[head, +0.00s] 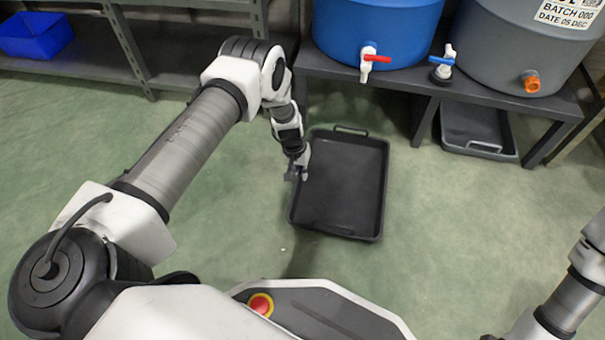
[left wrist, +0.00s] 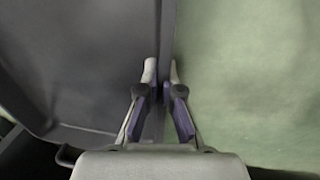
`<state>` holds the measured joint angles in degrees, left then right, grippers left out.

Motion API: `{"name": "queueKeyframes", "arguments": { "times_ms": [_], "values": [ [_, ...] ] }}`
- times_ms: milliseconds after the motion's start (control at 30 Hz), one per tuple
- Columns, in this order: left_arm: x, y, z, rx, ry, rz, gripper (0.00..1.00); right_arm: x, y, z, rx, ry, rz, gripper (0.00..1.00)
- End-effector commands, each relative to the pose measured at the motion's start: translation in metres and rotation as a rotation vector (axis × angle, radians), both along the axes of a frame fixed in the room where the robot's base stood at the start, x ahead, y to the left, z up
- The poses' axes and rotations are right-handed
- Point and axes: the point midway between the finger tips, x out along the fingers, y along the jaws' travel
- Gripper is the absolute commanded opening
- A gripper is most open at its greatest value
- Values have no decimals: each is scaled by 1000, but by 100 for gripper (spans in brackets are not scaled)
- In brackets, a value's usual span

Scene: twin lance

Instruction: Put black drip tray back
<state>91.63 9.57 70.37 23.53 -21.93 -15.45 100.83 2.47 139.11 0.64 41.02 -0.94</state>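The black drip tray (head: 345,185) lies on the green floor in front of the bench, upright and empty, with a handle at its far end. My left gripper (head: 296,173) is at the tray's left side wall in the head view. In the left wrist view, the fingers (left wrist: 161,75) sit on either side of the tray's wall (left wrist: 164,40), close together and pinching it. The tray's inside (left wrist: 95,60) is left of the fingers there. Of my right gripper, only a dark bit (head: 488,337) shows at the bottom edge; its fingers are hidden.
A dark bench (head: 400,88) holds a blue barrel (head: 375,25) with a red-handled tap and a grey barrel (head: 520,45). Another dark tray (head: 480,147) lies under the bench's right part. A shelf with a blue bin (head: 35,35) stands back left. Floor around the tray is clear.

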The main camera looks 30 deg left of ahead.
Motion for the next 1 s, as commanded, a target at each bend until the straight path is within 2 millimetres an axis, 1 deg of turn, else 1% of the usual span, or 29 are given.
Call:
{"name": "queueKeyframes", "arguments": {
  "times_ms": [67,167,200,267,300,533,633,667,767,900,1000],
  "values": [
    [0,0,2,0,0,0,0,0,0,2,0,0,0,29],
    [0,0,-2,0,0,0,0,0,0,-2,0,-1,1,29],
    [0,0,-3,0,0,0,7,1,0,-2,0,-2,2,29],
    [0,0,-1,0,1,0,28,1,0,-1,0,-2,1,29],
    [0,0,-1,0,0,0,31,1,0,-1,0,-2,1,29],
    [0,0,-1,0,0,0,31,1,0,-1,0,-2,1,29],
    [0,0,5,0,0,0,31,0,0,4,0,0,1,29],
    [0,0,8,0,0,0,31,-1,0,7,0,2,0,29],
    [0,3,28,-1,-1,1,31,-4,0,20,3,11,-4,29],
    [-2,8,66,-1,-1,1,31,-11,1,45,6,30,-14,29],
    [-3,12,91,-1,0,1,31,-14,1,60,7,38,-17,29]
  ]
}}
